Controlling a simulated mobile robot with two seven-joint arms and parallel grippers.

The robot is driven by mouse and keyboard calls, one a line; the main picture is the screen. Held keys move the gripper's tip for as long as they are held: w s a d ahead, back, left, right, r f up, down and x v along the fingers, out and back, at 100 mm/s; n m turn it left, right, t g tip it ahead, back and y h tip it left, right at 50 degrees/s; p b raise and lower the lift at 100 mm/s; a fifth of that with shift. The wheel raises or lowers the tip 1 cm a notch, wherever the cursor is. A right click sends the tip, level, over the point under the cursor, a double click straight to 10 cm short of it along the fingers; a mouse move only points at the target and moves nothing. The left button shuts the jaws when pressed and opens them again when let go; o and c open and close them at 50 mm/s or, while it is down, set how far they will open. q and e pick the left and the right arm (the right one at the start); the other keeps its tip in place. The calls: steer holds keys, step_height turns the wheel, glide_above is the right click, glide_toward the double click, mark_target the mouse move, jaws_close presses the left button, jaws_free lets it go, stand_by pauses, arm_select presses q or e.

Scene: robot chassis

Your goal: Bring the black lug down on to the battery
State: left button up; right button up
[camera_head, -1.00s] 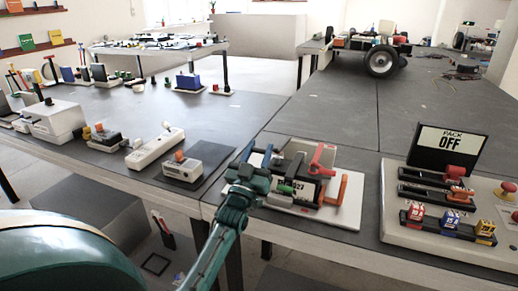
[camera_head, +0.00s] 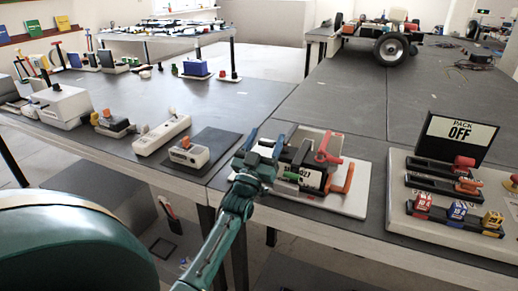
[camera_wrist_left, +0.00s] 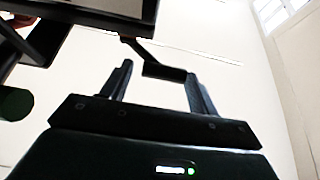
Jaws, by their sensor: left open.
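The battery (camera_head: 312,176) is a dark box with a white label on a white board at the near edge of the middle table. My right gripper is out of view.
To the right a white panel (camera_head: 400,228) carries a PACK OFF sign (camera_head: 458,133) and several coloured blocks. To the left a grey meter (camera_head: 190,154) lies on a dark mat.

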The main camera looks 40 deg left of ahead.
arm_select(q)
steer(key=s+d, duration=0.3)
steer(key=s, duration=0.9)
steer(key=shift+s+f+p, duration=0.2)
steer(key=shift+s+p, duration=0.05)
steer(key=shift+p, duration=0.1)
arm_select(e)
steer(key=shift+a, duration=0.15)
